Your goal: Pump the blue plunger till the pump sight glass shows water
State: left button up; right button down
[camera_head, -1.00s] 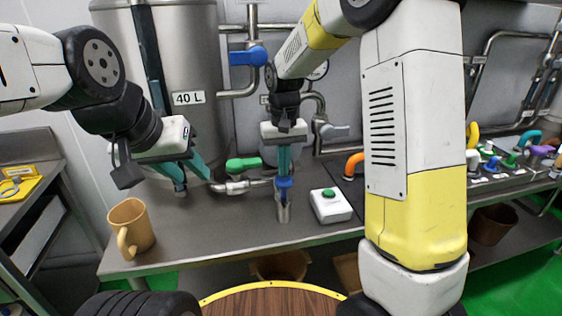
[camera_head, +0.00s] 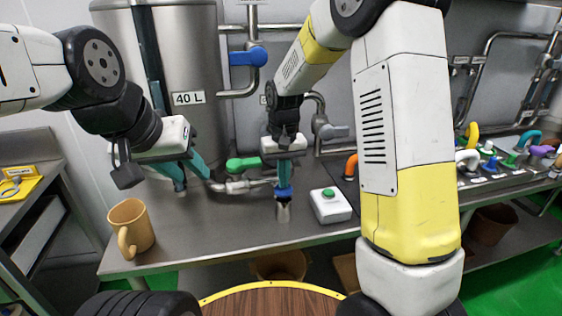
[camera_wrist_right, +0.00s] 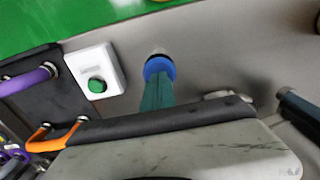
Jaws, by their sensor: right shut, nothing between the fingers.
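The blue plunger (camera_head: 283,192) tops a small metal pump cylinder (camera_head: 283,212) on the steel counter. In the right wrist view the blue plunger (camera_wrist_right: 159,67) is at the tips of my teal fingers. My right gripper (camera_head: 284,183) is shut, pointing down, with its fingertips at the plunger's top and nothing between them. I cannot make out the pump sight glass or any water in it. My left gripper (camera_head: 193,184) is open and empty, in front of the tank at the left, apart from the plunger.
A white box with a green button (camera_head: 330,206) stands just right of the pump. A green-handled valve (camera_head: 243,164) and pipe lie behind it. A tan mug (camera_head: 131,228) stands at the counter's left. The 40 L tank (camera_head: 190,55) stands behind. The counter's front middle is clear.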

jog(key=shift+s+f, duration=0.15)
jog(key=shift+f, duration=0.05)
notch_tip(320, 180, up, 14)
jog(key=shift+r, duration=0.2)
dwell(1.2)
